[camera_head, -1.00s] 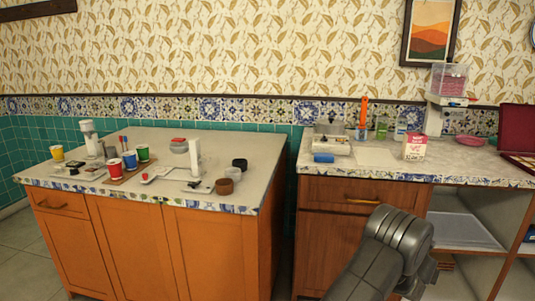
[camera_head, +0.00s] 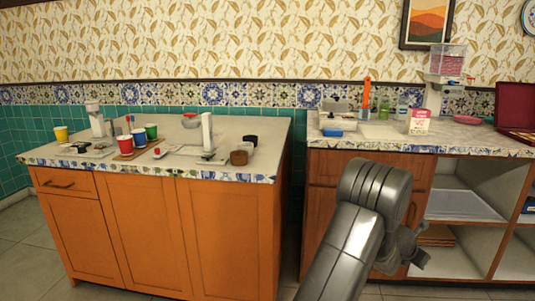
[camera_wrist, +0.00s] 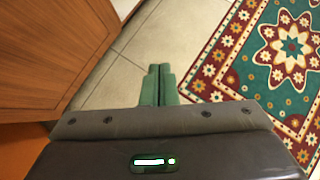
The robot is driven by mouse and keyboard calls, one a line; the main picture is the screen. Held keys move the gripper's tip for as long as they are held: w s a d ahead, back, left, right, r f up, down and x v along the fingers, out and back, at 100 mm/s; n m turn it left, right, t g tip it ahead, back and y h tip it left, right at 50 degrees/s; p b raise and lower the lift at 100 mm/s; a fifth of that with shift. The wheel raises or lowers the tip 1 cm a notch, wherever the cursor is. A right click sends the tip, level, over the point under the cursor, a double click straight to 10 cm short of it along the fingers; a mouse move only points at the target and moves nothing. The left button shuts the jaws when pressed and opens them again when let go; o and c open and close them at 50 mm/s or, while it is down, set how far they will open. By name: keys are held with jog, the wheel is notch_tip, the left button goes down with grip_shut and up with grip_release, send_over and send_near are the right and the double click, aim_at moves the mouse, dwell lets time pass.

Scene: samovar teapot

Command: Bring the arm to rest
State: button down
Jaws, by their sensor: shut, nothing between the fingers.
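My gripper (camera_wrist: 158,72) shows in the wrist view. Its two green fingers lie side by side, shut with nothing between them. It points down over the tiled floor, next to a wooden cabinet front. In the head view my arm rises at the lower right, in front of the right cabinet (camera_head: 325,222). The gripper end there is partly hidden behind the arm's elbow.
The left counter (camera_head: 75,161) carries several cups, among them a red cup (camera_head: 124,145), and a white stand (camera_head: 207,132). The right counter (camera_head: 375,140) holds a carton (camera_head: 419,122) and a dispenser (camera_head: 444,65). A patterned rug (camera_wrist: 240,65) lies on the floor.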

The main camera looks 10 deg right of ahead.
jog(key=shift+s+a, duration=0.35)
jog(key=shift+a, duration=0.45)
